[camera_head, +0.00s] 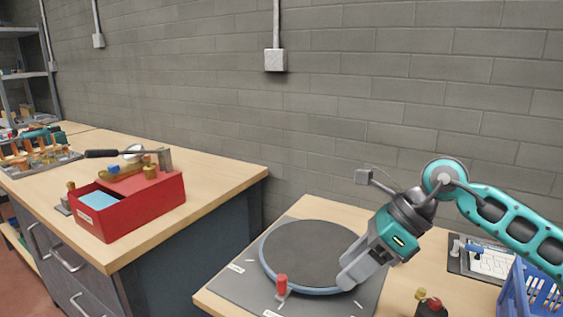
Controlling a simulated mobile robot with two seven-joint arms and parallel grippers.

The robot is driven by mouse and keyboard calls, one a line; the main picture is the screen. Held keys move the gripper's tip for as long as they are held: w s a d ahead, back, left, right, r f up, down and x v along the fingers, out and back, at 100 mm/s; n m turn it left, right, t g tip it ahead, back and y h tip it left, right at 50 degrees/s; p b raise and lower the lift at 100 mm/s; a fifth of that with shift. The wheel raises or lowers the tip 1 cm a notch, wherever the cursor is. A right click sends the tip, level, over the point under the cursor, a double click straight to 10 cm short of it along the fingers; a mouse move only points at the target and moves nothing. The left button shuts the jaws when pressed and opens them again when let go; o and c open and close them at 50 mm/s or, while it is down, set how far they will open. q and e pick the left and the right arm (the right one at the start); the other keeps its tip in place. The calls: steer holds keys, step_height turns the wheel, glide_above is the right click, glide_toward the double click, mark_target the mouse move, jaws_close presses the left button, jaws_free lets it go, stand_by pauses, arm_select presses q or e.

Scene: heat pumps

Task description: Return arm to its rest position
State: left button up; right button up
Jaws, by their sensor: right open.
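My right arm comes in from the right edge, teal and grey. My right gripper (352,275) points down and left over the right part of the round dark turntable (312,250). Its jaws are open, and I see nothing held in them. Whether the fingertips touch the turntable I cannot tell. My left gripper is not in view.
A small red-topped part (282,285) stands at the turntable's front edge. A blue crate (533,293) is at the right, near a small red and brass part (431,306). A red box (140,215) stands on the left workbench (215,205). A gap separates the benches.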

steer(key=s+a+r+m+t+y, duration=0.3)
steer(key=a+r+m+t+y, duration=0.2)
steer(key=a+r+m+y, duration=0.55)
steer(key=w+d+f+m+t+h, duration=0.2)
steer(key=d+m+t+h, duration=0.2)
steer(key=m+t, duration=0.45)
steer(key=w+d+f+m+t+h, duration=0.2)
steer(key=d+m+t+h, duration=0.3)
steer(key=m, duration=0.7)
steer(key=s+d+f+m+g+h, duration=0.35)
steer(key=d+f+m+h, duration=0.35)
steer(key=f+m+h, duration=0.35)
steer(key=s+d+f+m+g+y, duration=0.1)
steer(key=s+f+m+g, duration=0.2)
steer(key=s+f+g, duration=0.6)
steer(key=s+d+f+m+g+y, duration=0.1)
steer(key=s+d+f+m+g, duration=0.2)
steer(key=s+f, duration=0.75)
steer(key=w+a+f+t+y, duration=0.1)
steer(key=w+a+f+t, duration=0.3)
steer(key=t, duration=0.3)
steer(key=shift+w+a+f+t+p, duration=0.15)
steer(key=shift+w+f+t+p, duration=0.2)
steer(key=shift+w+f, duration=0.4)
